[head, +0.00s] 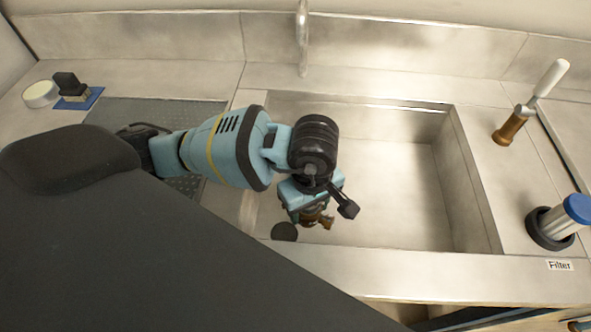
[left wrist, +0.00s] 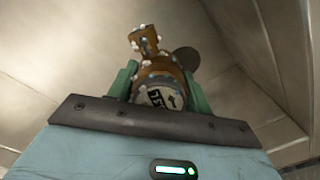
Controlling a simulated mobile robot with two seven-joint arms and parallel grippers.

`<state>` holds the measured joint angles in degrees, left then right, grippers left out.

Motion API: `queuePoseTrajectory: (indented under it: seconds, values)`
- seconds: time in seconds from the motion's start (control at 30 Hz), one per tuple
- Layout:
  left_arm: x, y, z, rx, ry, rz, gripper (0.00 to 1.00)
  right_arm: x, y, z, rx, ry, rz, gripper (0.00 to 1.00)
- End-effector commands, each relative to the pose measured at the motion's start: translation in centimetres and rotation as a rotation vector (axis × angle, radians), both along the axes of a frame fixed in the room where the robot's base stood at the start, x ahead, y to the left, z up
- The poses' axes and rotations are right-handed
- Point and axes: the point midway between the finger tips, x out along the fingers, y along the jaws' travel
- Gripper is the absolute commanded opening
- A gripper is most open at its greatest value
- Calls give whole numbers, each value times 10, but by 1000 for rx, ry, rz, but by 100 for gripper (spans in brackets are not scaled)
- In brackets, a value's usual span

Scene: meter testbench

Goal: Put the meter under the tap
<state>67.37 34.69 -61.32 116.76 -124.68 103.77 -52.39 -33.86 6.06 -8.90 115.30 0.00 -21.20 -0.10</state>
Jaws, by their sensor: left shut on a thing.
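My left gripper (head: 310,212) is over the left part of the sink, with its arm coming in from the left. It is shut on the meter (head: 324,220), a brown, brass-like body that is mostly hidden by the gripper in the head view. In the left wrist view the meter (left wrist: 160,85) sits between the two green fingers, with a round marked face towards the camera and a brown end piece sticking up. The tap (head: 303,40) is a metal pipe at the back of the sink, behind the gripper and apart from it. My right gripper is not in view.
The sink (head: 390,190) is open and empty on its right side. A dark round disc (head: 284,232) is at its front left. A blue pad (head: 94,98) lies far left.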

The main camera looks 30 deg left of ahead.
Motion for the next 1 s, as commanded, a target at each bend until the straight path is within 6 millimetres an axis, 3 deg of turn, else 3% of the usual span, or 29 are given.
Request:
queuePoseTrajectory:
  seconds: [0.63, 0.8, 1.0]
  values:
    - [99, 83, -10, -1, -3, 2, 12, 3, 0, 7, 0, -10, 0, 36]
    - [112, 95, -12, 0, -2, -1, 12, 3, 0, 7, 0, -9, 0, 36]
    - [115, 97, -13, -1, -3, -2, 12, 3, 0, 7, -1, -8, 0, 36]
